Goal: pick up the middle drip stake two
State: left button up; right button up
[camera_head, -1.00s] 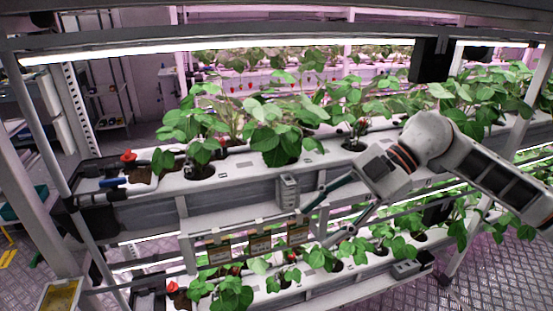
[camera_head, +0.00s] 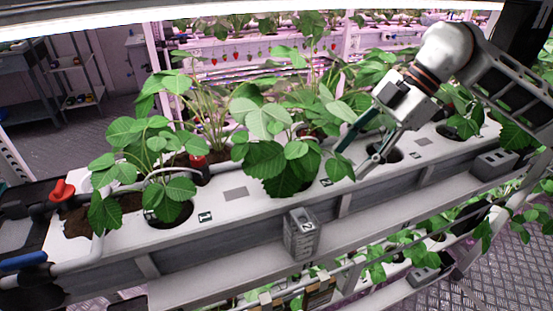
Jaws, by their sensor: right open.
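The white planter channel (camera_head: 130,238) runs across the view, with leafy strawberry plants in round holes and small number labels on its top. A red-topped piece (camera_head: 197,161) stands by the left plants with a thin white tube near it; I cannot tell whether it is a drip stake. No drip stake shows clearly by the middle plant (camera_head: 270,165), whose leaves hide its hole. My right gripper (camera_head: 353,161) is open and empty, just right of that plant. Its fingers point down and left, close above the channel near a dark planting hole. My left gripper is not in view.
A red valve handle (camera_head: 62,190) and a blue handle (camera_head: 22,260) are on the pipes at the left end. A small grey box (camera_head: 301,234) is on the channel's front. Another planted tier is below, and a rack with hanging strawberries stands behind.

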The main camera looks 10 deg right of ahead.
aim_at(284, 172)
jog(key=shift+w+a, duration=0.2)
jog(key=shift+a, duration=0.1)
jog(key=a, duration=0.7)
jog(key=shift+w+a+r+p, duration=0.1)
jog(key=shift+w+p, duration=0.1)
jog(key=shift+p, duration=0.15)
jog(key=shift+a, duration=0.75)
jog(key=a, duration=0.1)
jog(key=a+f, duration=0.1)
jog(key=a, duration=0.2)
jog(key=shift+w+f+p, duration=0.3)
jog(key=shift+f, duration=0.05)
jog(key=shift+a+f, duration=0.1)
jog(key=shift+f, duration=0.4)
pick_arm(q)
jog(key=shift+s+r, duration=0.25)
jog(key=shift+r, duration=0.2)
pick_arm(e)
jog(key=c, duration=0.9)
